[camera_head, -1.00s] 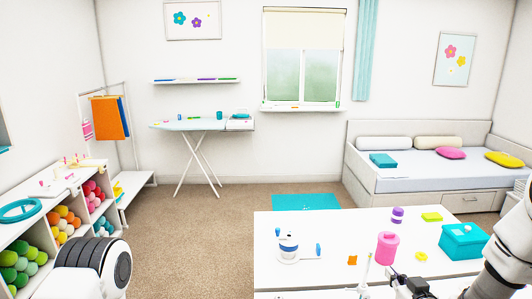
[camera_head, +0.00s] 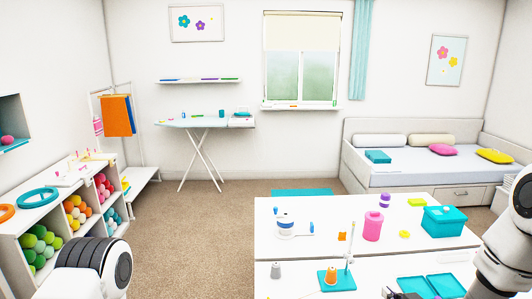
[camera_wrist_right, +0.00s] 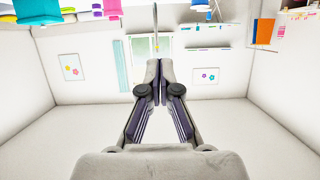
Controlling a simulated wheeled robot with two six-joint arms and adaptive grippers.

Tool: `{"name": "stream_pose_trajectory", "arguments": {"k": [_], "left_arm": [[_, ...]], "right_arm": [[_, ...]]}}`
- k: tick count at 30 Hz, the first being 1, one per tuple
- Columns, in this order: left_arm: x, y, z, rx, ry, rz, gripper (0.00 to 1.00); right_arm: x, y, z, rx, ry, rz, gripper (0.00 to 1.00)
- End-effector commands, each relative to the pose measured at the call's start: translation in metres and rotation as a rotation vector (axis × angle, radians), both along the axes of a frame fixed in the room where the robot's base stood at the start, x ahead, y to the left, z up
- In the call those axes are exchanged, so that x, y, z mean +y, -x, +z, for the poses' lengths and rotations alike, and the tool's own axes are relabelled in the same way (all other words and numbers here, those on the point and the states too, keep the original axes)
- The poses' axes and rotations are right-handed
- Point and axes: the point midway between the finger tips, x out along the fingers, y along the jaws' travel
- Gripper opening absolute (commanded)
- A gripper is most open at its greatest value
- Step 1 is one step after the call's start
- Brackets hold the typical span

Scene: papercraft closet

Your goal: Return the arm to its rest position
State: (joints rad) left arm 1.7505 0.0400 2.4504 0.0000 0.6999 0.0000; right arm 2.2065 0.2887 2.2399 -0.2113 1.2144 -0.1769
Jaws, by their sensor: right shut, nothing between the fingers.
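My right gripper (camera_head: 394,293) shows at the bottom edge of the head view, over the near part of the white table, mostly cut off by the frame. In the right wrist view its two fingers (camera_wrist_right: 160,78) meet at the tips, shut with nothing between them. Part of my right arm shows at the right edge of the head view. A white and black link of my left arm shows at the lower left; my left gripper is out of view.
The white table (camera_head: 290,253) holds a pink canister (camera_head: 373,227), a teal box (camera_head: 442,221), an orange stand (camera_head: 337,279) and teal trays (camera_head: 446,286). Shelves with coloured rolls (camera_head: 40,245) stand left. Carpet (camera_head: 195,235) is clear between.

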Motion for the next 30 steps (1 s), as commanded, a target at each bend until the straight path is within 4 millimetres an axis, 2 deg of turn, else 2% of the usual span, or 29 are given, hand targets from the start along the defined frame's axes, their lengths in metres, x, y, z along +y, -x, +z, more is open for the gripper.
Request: {"name": "stream_pose_trajectory", "arguments": {"k": [5,11,14,17,18,21,24,25,27,30], "left_arm": [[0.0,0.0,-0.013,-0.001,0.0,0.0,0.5],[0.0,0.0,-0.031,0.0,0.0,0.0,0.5],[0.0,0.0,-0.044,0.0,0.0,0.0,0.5],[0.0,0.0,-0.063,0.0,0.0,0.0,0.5],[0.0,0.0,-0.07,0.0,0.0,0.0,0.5],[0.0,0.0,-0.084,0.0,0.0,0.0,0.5],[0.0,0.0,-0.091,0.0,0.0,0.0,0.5],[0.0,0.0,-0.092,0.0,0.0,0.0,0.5],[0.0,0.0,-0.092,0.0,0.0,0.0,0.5],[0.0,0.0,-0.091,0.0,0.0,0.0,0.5]], "right_arm": [[0.008,0.022,-0.052,0.124,-0.006,0.006,0.0],[0.02,0.068,-0.13,0.339,-0.013,0.008,0.0],[0.027,0.106,-0.18,0.49,-0.017,0.006,0.0],[0.036,0.166,-0.242,0.701,-0.017,-0.003,0.0],[0.038,0.194,-0.265,0.793,-0.014,-0.01,0.0],[0.043,0.26,-0.306,1.0,-0.006,-0.031,0.0],[0.044,0.306,-0.324,1.14,0.003,-0.05,0.0],[0.045,0.315,-0.327,1.167,0.005,-0.054,0.0],[0.045,0.326,-0.329,1.202,0.007,-0.06,0.0],[0.045,0.329,-0.328,1.211,0.008,-0.063,0.0]]}}
